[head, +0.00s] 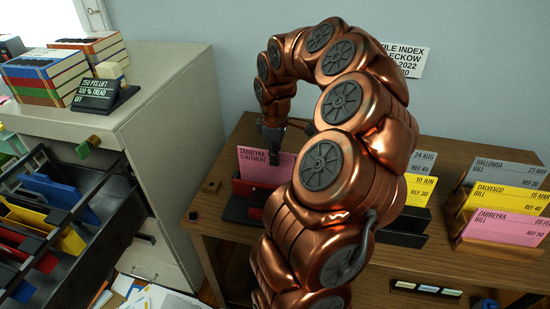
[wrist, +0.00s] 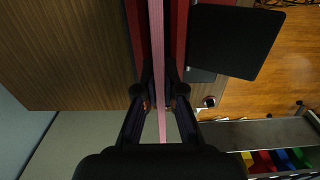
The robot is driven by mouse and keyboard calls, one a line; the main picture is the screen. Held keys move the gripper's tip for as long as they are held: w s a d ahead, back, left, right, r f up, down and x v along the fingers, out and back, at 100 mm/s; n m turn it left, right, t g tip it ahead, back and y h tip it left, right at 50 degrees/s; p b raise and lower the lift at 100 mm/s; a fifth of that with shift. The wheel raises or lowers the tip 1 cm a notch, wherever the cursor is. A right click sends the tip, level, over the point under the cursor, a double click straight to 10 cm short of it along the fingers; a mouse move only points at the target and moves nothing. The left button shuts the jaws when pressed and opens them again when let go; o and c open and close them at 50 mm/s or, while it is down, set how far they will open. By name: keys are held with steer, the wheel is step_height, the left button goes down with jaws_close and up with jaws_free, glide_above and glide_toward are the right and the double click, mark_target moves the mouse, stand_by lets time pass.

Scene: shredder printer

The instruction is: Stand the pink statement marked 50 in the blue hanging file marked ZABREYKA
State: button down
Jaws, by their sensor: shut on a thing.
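The pink statement (head: 262,167) reads ZABREYKA STATEMENT in the head view and stands upright at a red and black holder on the desk; its 50 is not readable. My gripper (head: 273,154) is shut on its top edge. In the wrist view the statement (wrist: 156,30) shows edge-on as a pink strip between the fingertips of my gripper (wrist: 160,98), with red holder walls on both sides. A blue hanging file (head: 52,192) is in the open drawer at the left; no ZABREYKA mark is readable on it.
The black open drawer (head: 108,215) also holds yellow, red and green files. The cabinet top (head: 165,85) carries binders and a small sign (head: 98,94). Yellow and pink bills (head: 508,228) stand in holders at the desk's right. My arm hides the desk's middle.

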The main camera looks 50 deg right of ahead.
steer(key=shift+r+p, duration=1.75)
steer(key=shift+r, duration=3)
